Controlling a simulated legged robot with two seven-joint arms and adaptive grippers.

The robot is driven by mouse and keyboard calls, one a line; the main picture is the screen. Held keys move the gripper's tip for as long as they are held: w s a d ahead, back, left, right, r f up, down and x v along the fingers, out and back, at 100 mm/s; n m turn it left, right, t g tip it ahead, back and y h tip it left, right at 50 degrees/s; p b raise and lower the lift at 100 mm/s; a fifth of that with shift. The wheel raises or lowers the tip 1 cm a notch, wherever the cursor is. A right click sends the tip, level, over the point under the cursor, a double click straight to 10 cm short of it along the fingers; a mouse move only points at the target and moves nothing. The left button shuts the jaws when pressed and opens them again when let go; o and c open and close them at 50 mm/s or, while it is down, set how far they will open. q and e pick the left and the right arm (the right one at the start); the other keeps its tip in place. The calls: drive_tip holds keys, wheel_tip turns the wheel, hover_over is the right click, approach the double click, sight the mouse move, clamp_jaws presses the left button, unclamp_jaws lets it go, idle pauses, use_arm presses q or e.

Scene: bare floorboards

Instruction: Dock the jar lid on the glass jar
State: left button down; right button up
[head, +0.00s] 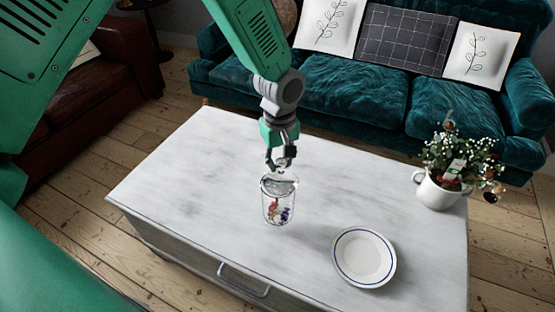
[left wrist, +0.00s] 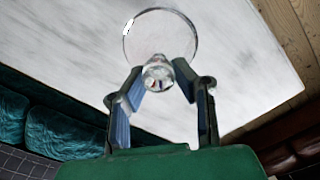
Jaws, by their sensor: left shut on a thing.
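The glass jar (head: 268,204) stands upright on the white marble-topped table, with small colourful pieces inside. The clear, round jar lid (head: 284,187) is at the jar's mouth, below my left gripper (head: 281,163). I cannot tell whether it rests on the rim or hovers just above it. In the left wrist view the lid (left wrist: 150,35) shows as a glass disc with a round knob. My left gripper (left wrist: 159,74) is shut on the lid, its fingers on either side of the knob. My right gripper is not in view.
The table top (head: 180,175) is clear left of the jar. A white plate with a blue rim (head: 364,257) lies to the right. A white pot with a flowering plant (head: 436,190) stands near the right edge. A teal sofa (head: 370,90) is behind the table.

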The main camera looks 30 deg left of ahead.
use_arm(q)
drive_tip(key=shift+a+f, duration=0.1)
drive_tip(key=shift+a, duration=0.45)
drive_tip(key=shift+a+p, duration=0.4)
drive_tip(key=shift+a, duration=0.15)
drive_tip(key=shift+d, duration=0.6)
drive_tip(key=shift+a, duration=0.35)
drive_tip(key=shift+d+p, duration=0.25)
drive_tip(key=shift+p, duration=0.1)
drive_tip(key=shift+d, duration=0.3)
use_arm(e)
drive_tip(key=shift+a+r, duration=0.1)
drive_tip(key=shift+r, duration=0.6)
